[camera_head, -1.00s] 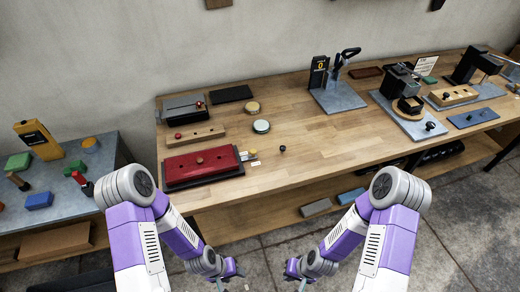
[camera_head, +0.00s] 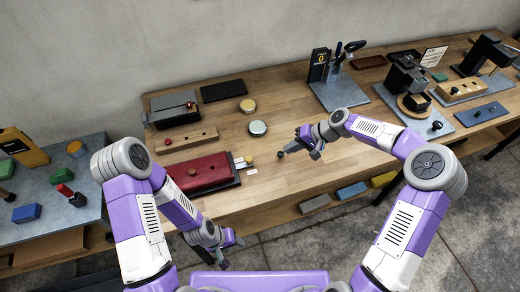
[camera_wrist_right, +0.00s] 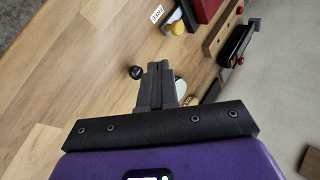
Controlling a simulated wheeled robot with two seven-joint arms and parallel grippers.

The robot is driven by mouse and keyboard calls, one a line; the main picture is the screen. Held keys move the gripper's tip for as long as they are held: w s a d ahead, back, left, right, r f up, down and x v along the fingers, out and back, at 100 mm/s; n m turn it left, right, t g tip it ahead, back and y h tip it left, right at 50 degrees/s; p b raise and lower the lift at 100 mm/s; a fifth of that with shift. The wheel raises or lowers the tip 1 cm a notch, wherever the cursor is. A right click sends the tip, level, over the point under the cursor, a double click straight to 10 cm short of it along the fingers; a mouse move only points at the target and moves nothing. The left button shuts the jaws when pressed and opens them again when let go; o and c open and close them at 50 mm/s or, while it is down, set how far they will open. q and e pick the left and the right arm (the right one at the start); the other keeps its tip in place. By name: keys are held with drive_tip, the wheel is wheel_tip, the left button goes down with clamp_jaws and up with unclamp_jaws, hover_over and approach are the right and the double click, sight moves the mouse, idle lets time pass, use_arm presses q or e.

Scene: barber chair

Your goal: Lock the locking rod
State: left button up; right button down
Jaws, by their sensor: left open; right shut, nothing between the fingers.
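A red box (camera_head: 203,172) lies on a dark base on the wooden bench. A short pale rod with a yellowish knob (camera_head: 249,160) sticks out of its right end, with a small white label beside it. I cannot tell for sure that this is the locking rod. In the right wrist view the knob (camera_wrist_right: 178,28) is beyond my fingers, apart from them, near the label (camera_wrist_right: 157,13). My right gripper (camera_head: 300,145) is shut and empty over the bench, close to a black ball knob (camera_head: 281,154). My left gripper (camera_head: 231,246) is open, low in front of the bench.
A wooden block with a red knob (camera_head: 190,138), a grey-black device (camera_head: 174,107) and two round tins stand behind the red box. A clamp-like device on a metal plate (camera_head: 342,93) stands further back right. The bench between my right gripper and the red box is mostly clear.

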approach(242, 164)
drive_tip(key=d, duration=0.1)
drive_tip(key=d+f, duration=0.1)
drive_tip(key=d, duration=0.2)
drive_tip(key=shift+d+f, duration=0.2)
drive_tip(key=shift+f, duration=0.1)
drive_tip(key=a, duration=0.3)
drive_tip(key=shift+w+a+f, duration=0.15)
drive_tip(key=shift+w+f, duration=0.1)
drive_tip(key=shift+f, duration=0.05)
drive_tip(key=shift+w+a, duration=0.1)
drive_tip(key=shift+a, duration=0.3)
drive_tip(key=a, duration=0.2)
drive_tip(key=s+a, duration=0.1)
drive_tip(key=a, duration=0.1)
drive_tip(key=shift+s+b, duration=0.2)
drive_tip(key=shift+b, duration=0.15)
drive_tip(key=shift+d, duration=0.1)
